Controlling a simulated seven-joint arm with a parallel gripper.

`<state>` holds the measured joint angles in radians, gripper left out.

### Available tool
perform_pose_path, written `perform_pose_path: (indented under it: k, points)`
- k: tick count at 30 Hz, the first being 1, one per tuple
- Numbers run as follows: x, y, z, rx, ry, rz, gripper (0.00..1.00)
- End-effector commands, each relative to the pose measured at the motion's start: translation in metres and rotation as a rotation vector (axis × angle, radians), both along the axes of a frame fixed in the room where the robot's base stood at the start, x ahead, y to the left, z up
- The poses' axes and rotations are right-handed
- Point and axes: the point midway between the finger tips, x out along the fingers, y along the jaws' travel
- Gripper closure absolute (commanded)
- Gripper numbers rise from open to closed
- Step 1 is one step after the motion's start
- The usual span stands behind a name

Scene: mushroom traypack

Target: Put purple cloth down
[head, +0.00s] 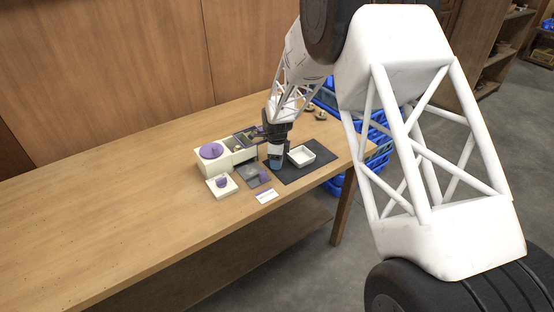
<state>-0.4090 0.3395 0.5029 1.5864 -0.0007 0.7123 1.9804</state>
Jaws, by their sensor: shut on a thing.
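My gripper (276,163) points down at the end of my arm, low over the work area at the left edge of the dark mat. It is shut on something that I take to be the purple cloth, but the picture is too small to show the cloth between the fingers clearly. A purple patch (264,177) shows on a dark grey square (250,170) just left of and in front of my gripper. I cannot tell whether it touches the fingers.
A cream box (226,159) with a purple disc (211,151) stands to the left. In front is a cream block (212,190) with a purple-topped piece (221,181). A white tray (301,148) sits on the dark mat (318,163). A white card (267,196) lies nearby. The table's left is clear.

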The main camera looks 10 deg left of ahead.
Motion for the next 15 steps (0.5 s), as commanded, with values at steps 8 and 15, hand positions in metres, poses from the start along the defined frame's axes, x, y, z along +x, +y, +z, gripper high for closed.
perform_pose_path:
  k: [8, 15]
  points:
    - [0.0, 0.0, -0.0027, 0.0, 0.0, 0.0, 0.32]
    - [-0.0001, 0.0, -0.0027, 0.0, 0.0, 0.0, 0.16]
